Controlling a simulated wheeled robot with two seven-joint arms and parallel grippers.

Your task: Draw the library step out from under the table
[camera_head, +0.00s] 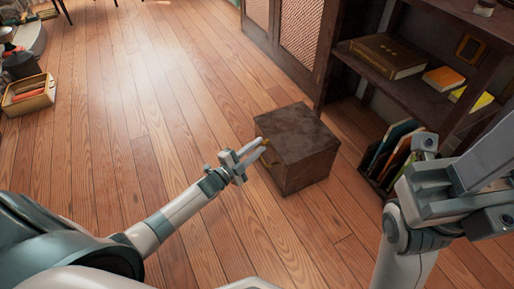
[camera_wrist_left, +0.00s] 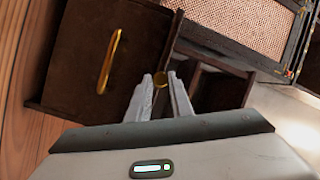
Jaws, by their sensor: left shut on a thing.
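The library step appears to be the dark brown wooden box (camera_head: 300,150) on the floor at the centre right in the head view; it also shows in the left wrist view (camera_wrist_left: 150,28). Its near-left face has a curved brass handle (camera_wrist_left: 110,62). My left gripper (camera_head: 264,147) is at the box's upper left edge. In the left wrist view its fingers (camera_wrist_left: 160,84) are closed around a small round brass piece at the edge of that face. My right arm stands at the right; its gripper (camera_head: 428,165) shows no clear fingertips. I see no table over the box.
A dark bookcase (camera_head: 400,85) with books stands right of the box, with upright books (camera_head: 388,150) low down. A cabinet with woven panels (camera_head: 300,30) stands behind. A wooden crate (camera_head: 28,96) sits far left. Open plank floor (camera_head: 140,110) lies to the left.

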